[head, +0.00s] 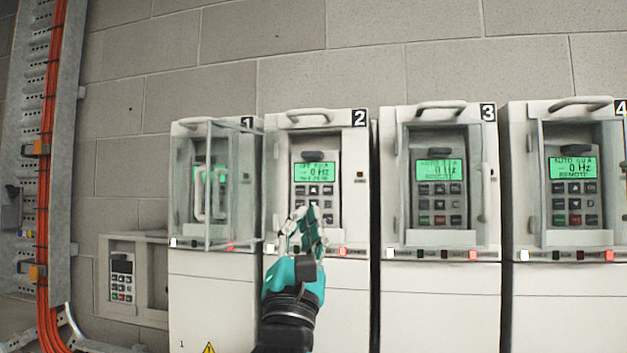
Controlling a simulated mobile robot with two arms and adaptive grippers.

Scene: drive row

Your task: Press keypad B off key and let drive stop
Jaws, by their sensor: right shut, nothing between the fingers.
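The keypad on drive 2 (315,170) sits in a recess with a lit green display reading 0 Hz and grey keys below. From its place between drive 1 and the keypad marked C, I take it as keypad B; its own letter is not readable. My right gripper (306,218), with teal fingers, is shut and empty in front of its lower keys. The fingers hide the lower left keys, so the off key is not clearly visible and contact cannot be told. My left gripper is not in view.
A clear cover (234,190) stands swung out between drives 1 and 2, left of my gripper. Drive 3 (440,270) and drive 4 (570,272) stand to the right with lit keypads. A separate keypad (122,278) is at lower left.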

